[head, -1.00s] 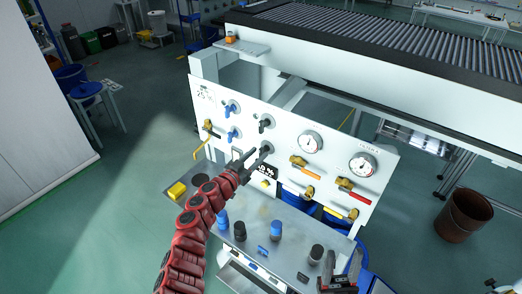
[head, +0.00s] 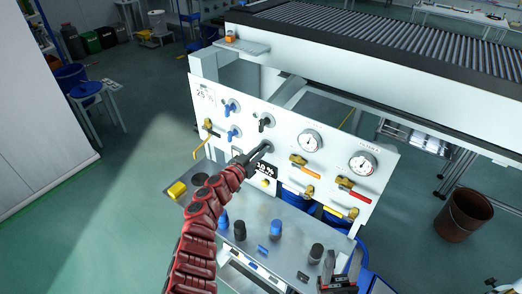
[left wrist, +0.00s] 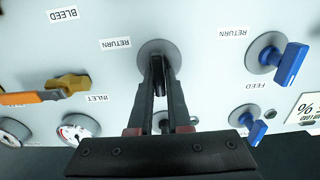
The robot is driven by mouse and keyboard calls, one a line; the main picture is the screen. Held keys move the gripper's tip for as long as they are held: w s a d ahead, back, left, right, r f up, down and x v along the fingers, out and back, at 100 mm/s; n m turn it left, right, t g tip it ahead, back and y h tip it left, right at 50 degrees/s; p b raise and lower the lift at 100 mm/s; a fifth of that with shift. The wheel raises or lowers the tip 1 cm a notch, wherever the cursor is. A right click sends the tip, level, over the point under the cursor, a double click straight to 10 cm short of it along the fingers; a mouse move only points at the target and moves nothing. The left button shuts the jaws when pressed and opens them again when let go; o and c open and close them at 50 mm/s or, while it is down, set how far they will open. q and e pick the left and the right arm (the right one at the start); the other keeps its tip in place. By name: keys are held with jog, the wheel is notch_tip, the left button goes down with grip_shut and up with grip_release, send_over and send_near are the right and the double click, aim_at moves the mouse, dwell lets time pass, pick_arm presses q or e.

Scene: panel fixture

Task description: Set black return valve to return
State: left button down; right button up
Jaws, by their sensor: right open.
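The black return valve (head: 267,148) is the lower of two black valves on the white panel (head: 225,105). In the left wrist view its round grey plate (left wrist: 158,47) shows behind my fingertips, beside a RETURN label. My left gripper (head: 258,154) is at this valve, and its fingers (left wrist: 161,62) are drawn together on the black handle. The fingers hide most of the handle, so its exact angle is unclear. My right gripper (head: 340,272) is open and empty, low in the head view, away from the panel.
The black feed valve (head: 265,122) sits just above. Blue valves (head: 232,107) are to its left; gauges (head: 311,141) and orange, red and yellow handles are to the right. Below, a grey shelf (head: 290,235) carries blue and black pieces.

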pick_arm(q)
jog(key=shift+m, duration=0.6)
jog(key=m, duration=0.3)
jog(key=shift+s+d+f+m+b, duration=0.1)
jog(key=shift+s+d+m+b, duration=0.1)
jog(key=shift+m+b, duration=0.2)
jog(key=shift+s+d+f+m+b, duration=0.1)
jog(key=shift+f+m+b, duration=0.1)
jog(key=shift+m+b, duration=1.45)
jog(key=shift+s+d+f+m+b, duration=0.15)
jog(key=shift+m+b, duration=0.4)
jog(key=shift+m, duration=2.05)
jog(key=shift+w+d+f+m+b, duration=0.1)
jog(key=shift+f+m+b, duration=0.1)
jog(key=shift+m+b, duration=1.45)
jog(key=shift+a+m+p, duration=0.1)
jog(key=shift+m+p, duration=0.35)
jog(key=shift+m, duration=0.25)
jog(key=c, duration=0.9)
grip_release()
